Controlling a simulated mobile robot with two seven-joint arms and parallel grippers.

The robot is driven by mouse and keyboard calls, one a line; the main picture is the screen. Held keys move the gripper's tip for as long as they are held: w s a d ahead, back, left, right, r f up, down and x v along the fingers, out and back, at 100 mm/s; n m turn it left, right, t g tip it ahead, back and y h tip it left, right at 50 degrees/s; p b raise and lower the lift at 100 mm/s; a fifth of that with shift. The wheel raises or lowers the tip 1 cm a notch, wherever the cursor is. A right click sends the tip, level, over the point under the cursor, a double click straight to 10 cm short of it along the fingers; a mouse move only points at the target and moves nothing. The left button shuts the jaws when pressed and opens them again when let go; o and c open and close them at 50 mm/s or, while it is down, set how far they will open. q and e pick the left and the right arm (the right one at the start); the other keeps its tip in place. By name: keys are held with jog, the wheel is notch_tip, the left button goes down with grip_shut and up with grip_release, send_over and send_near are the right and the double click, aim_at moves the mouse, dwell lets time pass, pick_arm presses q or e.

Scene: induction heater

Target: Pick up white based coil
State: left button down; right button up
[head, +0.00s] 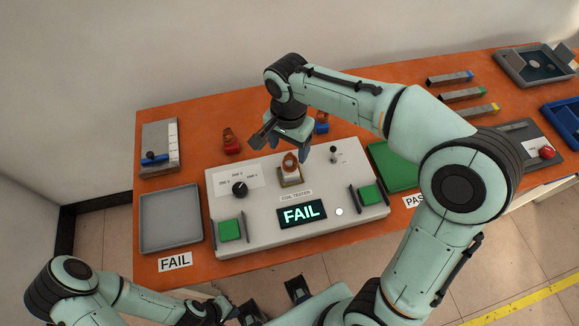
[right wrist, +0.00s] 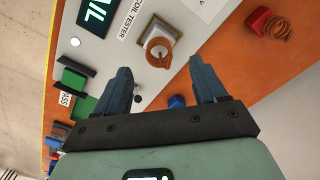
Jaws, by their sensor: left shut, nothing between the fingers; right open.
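A copper coil with a pale, whitish base (head: 290,168) sits in the square holder at the middle of the coil tester (head: 265,238). It also shows in the right wrist view (right wrist: 160,50), beyond the fingertips and between their lines. My right gripper (head: 291,147) is open and empty, above and just behind this coil, pointing down; it is apart from the coil. Its two blue fingers show in the right wrist view (right wrist: 161,68). My left gripper (head: 250,311) is low at the front, off the table's front edge, shut and empty, and partly cut off by the frame.
A red-based coil (head: 231,145) and a blue-based coil (head: 321,125) stand behind the tester. The tester's display (head: 302,213) reads FAIL. A grey tray (head: 171,218) lies left; a green tray (head: 388,172) lies right, partly hidden by my right arm.

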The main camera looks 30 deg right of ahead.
aim_at(290, 160)
jog(key=shift+f, duration=0.85)
jog(key=shift+d+f+b, duration=0.1)
jog(key=shift+f+b, duration=0.2)
jog(key=shift+f, duration=2.35)
grip_shut()
jog(key=shift+r, duration=0.1)
